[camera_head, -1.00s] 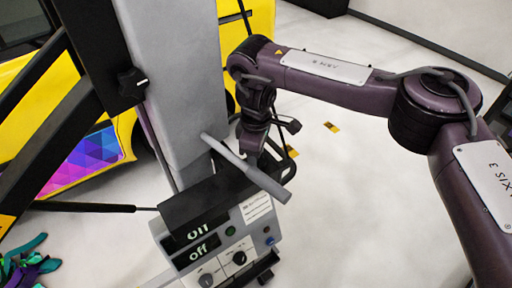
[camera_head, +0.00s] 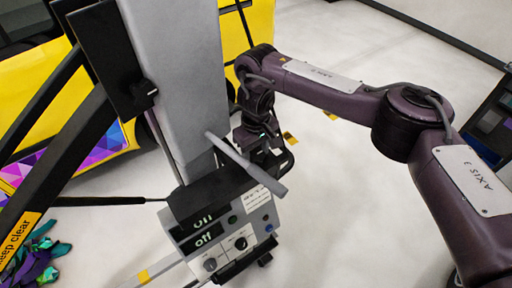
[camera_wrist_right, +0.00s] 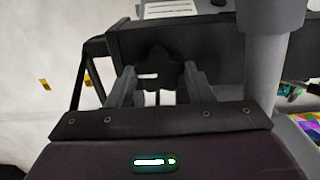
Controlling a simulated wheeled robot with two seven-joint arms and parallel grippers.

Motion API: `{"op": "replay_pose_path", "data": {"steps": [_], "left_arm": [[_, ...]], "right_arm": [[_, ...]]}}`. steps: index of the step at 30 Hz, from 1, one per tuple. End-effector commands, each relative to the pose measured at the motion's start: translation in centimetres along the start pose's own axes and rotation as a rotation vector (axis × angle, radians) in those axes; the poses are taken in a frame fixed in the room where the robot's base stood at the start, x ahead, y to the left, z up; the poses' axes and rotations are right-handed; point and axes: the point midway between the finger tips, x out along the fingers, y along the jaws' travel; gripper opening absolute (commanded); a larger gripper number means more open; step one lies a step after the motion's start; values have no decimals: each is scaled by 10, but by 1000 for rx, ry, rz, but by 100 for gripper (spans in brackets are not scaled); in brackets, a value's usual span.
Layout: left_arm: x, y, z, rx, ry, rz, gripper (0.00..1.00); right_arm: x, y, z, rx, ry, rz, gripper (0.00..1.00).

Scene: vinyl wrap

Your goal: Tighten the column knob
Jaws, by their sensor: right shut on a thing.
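A black lobed knob (camera_wrist_right: 160,72) with a white mark shows in the right wrist view, in front of a dark box-like housing (camera_wrist_right: 200,42). My right gripper (camera_wrist_right: 158,88) has a finger on each side of it and is shut on it. In the head view my right gripper (camera_head: 264,142) is low beside the grey column (camera_head: 180,70), behind a grey bar; the knob it holds is hidden there. A second black knob (camera_head: 145,94) with a white mark sits on the column's dark plate, clear of my gripper. My left gripper is not in view.
A control box (camera_head: 222,240) with "off" displays and dials stands before the column. A grey bar (camera_head: 246,164) slants above it. A yellow vehicle (camera_head: 255,30) is behind. Teal and purple gloves or cloth (camera_head: 35,255) lie lower left. Floor at right is mostly clear.

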Motion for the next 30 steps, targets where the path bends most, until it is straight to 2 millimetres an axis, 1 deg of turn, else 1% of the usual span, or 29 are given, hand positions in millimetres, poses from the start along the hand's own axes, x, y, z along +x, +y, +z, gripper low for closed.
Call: {"op": "replay_pose_path", "data": {"steps": [1,15,16,20,27,30], "left_arm": [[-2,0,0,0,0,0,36],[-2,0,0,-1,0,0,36],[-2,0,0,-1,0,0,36],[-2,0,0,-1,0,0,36],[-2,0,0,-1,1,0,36],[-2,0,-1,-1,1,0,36]], "right_arm": [[-5,2,-3,12,11,4,24],[-3,2,-3,22,9,4,24],[-3,2,-3,22,8,4,51],[-2,2,-2,20,5,3,68],[0,1,-1,18,2,2,68],[-5,0,-1,17,3,2,68]]}}
